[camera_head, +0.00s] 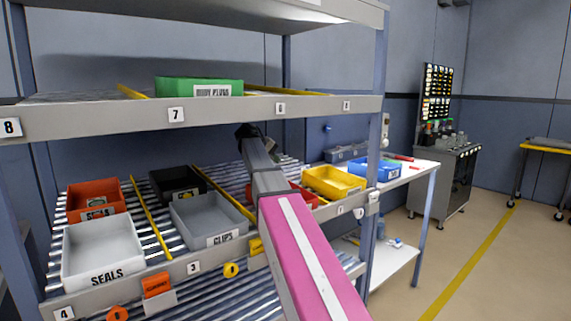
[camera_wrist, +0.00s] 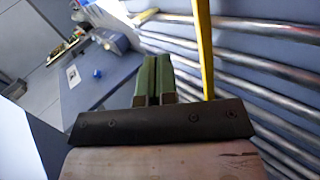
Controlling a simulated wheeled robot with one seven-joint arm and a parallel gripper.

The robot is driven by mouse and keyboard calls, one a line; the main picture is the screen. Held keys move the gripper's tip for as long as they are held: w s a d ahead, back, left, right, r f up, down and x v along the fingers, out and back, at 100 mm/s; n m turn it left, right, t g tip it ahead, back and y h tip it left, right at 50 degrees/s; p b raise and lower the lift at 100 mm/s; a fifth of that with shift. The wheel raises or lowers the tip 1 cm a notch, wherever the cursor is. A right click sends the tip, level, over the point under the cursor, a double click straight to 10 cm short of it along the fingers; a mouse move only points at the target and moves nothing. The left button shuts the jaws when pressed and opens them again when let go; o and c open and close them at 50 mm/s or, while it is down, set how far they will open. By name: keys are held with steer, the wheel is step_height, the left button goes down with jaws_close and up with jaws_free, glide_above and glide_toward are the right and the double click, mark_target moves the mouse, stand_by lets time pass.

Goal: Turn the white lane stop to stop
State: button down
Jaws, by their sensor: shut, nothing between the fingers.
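I cannot surely pick out the white lane stop. A small white fitting (camera_head: 373,197) sits by the right post at the end of the lower shelf's front rail, too small to tell its setting. A yellow round knob (camera_head: 231,270) and an orange round knob (camera_head: 117,314) show below that rail. My arm reaches over the lower shelf, and my gripper (camera_head: 246,131) is at its far end, just under the upper shelf, away from the fitting. In the wrist view my gripper's green fingers (camera_wrist: 154,80) are together and empty, beside a yellow lane divider (camera_wrist: 205,50) and rollers.
The lower roller shelf holds a white SEALS bin (camera_head: 102,250), a grey CLIPS bin (camera_head: 209,222), a red bin (camera_head: 95,197), a black bin (camera_head: 177,184) and a yellow bin (camera_head: 333,181). The upper shelf (camera_head: 200,121) is close overhead. Open floor (camera_head: 480,270) lies right.

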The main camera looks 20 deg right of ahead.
steer(key=x, duration=0.9)
steer(key=d, duration=0.1)
steer(key=w+d, duration=0.1)
steer(key=d, duration=0.1)
steer(key=shift+w+d+r, duration=0.1)
steer(key=shift+d, duration=0.45)
steer(key=shift+d, duration=0.1)
steer(key=shift+w+d+r, duration=0.2)
steer(key=shift+d, duration=0.25)
steer(key=shift+w+d+r, duration=0.15)
steer(key=shift+w+d, duration=0.05)
steer(key=shift+d, duration=0.25)
